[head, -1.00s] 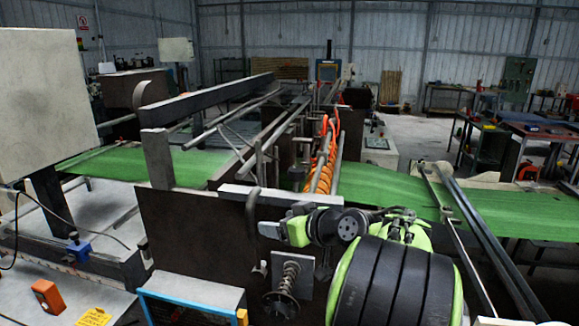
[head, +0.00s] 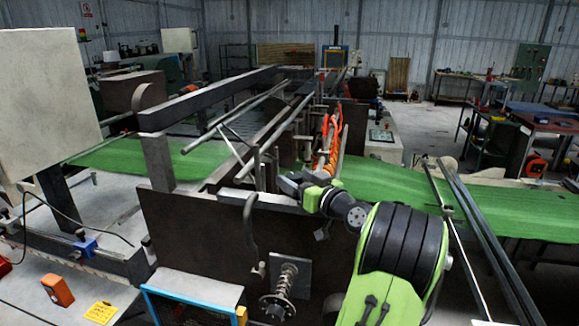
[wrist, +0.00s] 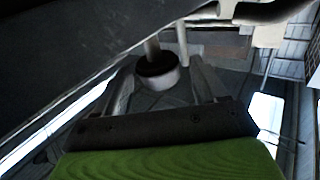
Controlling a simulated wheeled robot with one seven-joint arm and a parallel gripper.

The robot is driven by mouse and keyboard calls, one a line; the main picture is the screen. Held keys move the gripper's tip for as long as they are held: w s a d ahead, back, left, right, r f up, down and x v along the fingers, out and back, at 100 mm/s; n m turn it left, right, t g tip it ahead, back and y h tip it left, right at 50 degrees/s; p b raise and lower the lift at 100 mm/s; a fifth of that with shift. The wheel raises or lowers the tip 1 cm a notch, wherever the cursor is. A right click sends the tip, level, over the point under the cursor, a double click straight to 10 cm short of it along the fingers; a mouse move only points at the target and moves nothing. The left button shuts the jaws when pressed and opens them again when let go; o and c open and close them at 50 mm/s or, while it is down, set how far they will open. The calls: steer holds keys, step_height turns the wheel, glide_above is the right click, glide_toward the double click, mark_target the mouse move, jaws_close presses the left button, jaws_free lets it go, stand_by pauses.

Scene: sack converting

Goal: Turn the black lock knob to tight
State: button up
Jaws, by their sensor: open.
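In the wrist view, a short round knob (wrist: 157,73) with a black band and a pale grey end sits on a light rod. It appears between the two fingers of my gripper (wrist: 161,78). The fingers are apart, with a gap visible on each side of the knob. I cannot tell how deep the knob sits between them, or whether it is the lock knob. In the head view, my gripper (head: 288,185) is beside the top edge of the dark machine side plate (head: 190,232). The knob cannot be made out there.
A dark bar (wrist: 70,55) crosses the upper left of the wrist view, close to my gripper. In the head view, a spring-loaded screw (head: 288,282) stands on the plate below my arm. Orange coiled hoses (head: 331,145) rise behind my gripper. Green sack web (head: 410,183) runs to the right.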

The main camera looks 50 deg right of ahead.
mark_target(289, 174)
steer(key=x, duration=0.3)
steer(key=shift+w+d+p, duration=0.2)
steer(key=shift+w+p, duration=0.1)
steer(key=shift+p, duration=0.1)
steer(key=shift+s+a, duration=0.1)
steer(key=shift+c, duration=0.3)
steer(key=c, duration=0.9)
